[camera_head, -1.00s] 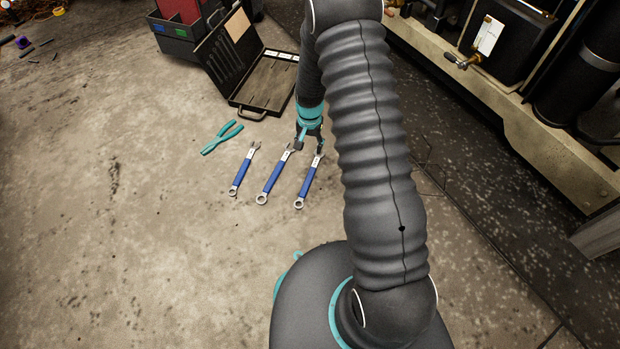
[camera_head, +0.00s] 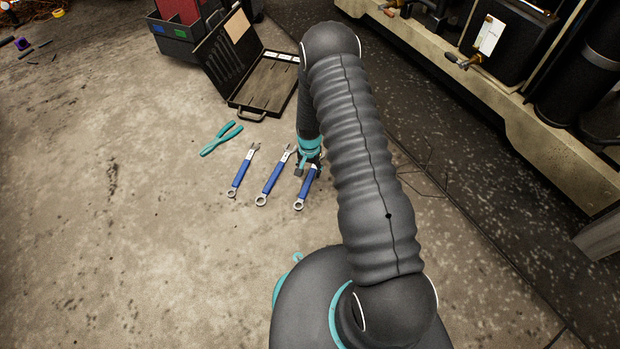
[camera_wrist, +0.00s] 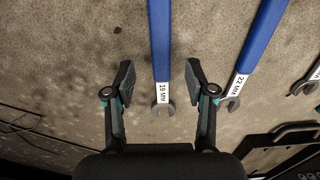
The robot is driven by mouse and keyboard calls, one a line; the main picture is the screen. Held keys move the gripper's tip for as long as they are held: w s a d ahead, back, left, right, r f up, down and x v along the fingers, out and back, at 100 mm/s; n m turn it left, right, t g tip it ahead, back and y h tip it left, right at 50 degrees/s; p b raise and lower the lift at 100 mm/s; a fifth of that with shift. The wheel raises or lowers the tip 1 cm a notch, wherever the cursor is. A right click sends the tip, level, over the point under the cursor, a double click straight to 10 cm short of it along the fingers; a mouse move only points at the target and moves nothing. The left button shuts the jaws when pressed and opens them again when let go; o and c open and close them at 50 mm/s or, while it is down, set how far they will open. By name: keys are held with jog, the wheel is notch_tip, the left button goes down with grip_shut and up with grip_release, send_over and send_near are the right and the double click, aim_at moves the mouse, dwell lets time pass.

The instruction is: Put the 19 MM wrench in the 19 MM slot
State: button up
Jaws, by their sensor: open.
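The 19 MM wrench (camera_head: 305,190), with a blue handle, lies flat on the floor and is the rightmost of three in the head view. In the wrist view the 19 MM wrench (camera_wrist: 160,45) runs between my open fingers, its label and open jaw showing. My gripper (camera_wrist: 160,82) is over it, one finger on each side, not closed on it. In the head view my gripper (camera_head: 307,167) covers the wrench's upper end. The open tool case (camera_head: 247,114) lies beyond, with white labels along its far edge. I cannot read which slot is 19 MM.
The 22 MM wrench (camera_head: 272,182) lies just left, with another blue wrench (camera_head: 240,173) past it. Teal pliers (camera_head: 221,138) lie further left. A dark toolbox (camera_head: 172,40) stands behind the case. Machinery (camera_head: 500,100) borders the right.

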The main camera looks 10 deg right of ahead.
aim_at(309, 177)
jog(key=f, duration=0.4)
jog(key=shift+w+f+b, duration=0.2)
jog(key=shift+f+b, duration=0.1)
jog(key=shift+f, duration=0.1)
grip_shut()
